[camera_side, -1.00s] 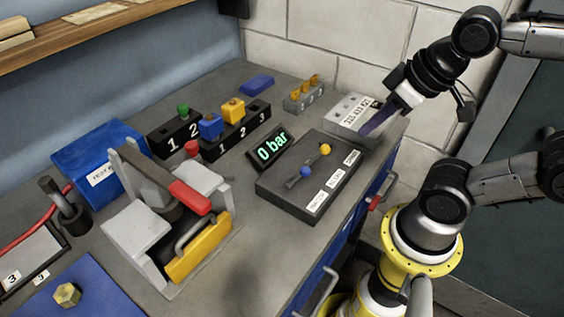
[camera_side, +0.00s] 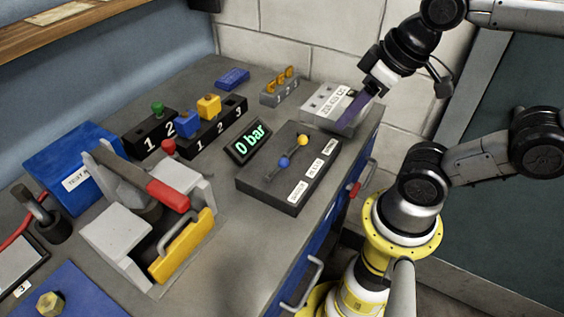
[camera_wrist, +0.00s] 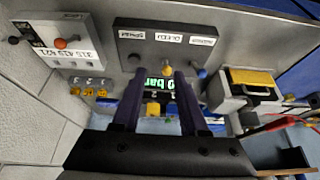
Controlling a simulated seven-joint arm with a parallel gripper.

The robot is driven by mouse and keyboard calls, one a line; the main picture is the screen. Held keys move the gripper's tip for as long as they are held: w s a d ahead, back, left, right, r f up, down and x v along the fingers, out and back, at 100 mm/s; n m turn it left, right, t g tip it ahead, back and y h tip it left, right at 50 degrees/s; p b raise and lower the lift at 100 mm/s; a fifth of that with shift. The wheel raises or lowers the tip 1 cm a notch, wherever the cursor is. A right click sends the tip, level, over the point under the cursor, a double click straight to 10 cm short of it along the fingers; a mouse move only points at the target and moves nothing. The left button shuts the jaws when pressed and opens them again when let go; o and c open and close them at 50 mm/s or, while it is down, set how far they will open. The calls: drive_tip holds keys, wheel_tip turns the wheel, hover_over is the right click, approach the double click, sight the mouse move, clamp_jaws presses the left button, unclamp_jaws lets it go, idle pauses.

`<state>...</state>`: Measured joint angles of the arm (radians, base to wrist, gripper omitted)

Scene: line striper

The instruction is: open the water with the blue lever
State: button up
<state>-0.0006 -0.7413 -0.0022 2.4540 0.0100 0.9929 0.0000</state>
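A dark valve box (camera_side: 268,187) sits near the bench's front edge. On its top are a blue-knobbed lever (camera_side: 284,162) and a yellow-knobbed one (camera_side: 302,141), with white labels in front. The display (camera_side: 248,146) beside it reads 0 bar. My gripper (camera_side: 349,118) is to the right of the box, above the grey numbered box, apart from both levers. In the wrist view, my two purple fingers stand apart with nothing held between them (camera_wrist: 158,76).
The grey numbered box (camera_side: 330,104) is right under my gripper. Numbered black blocks (camera_side: 217,130) with coloured plugs stand behind the display. Bare bench lies between.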

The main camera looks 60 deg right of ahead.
drive_tip(key=shift+o, duration=0.6)
drive_tip(key=w+a+r+n+g, duration=0.1)
drive_tip(key=w+a+r+g, duration=0.2)
drive_tip(key=w+r, duration=0.1)
drive_tip(key=shift+w+a+r+y, duration=0.2)
drive_tip(key=shift+a+r+y, duration=0.15)
drive_tip(key=shift+r+y, duration=0.1)
drive_tip(key=n+g, duration=0.2)
approach(283, 162)
wheel_tip(283, 162, down, 11)
drive_tip(key=shift+w+a+f, duration=0.1)
drive_tip(key=shift+w, duration=0.05)
clamp_jaws()
idle(0.6)
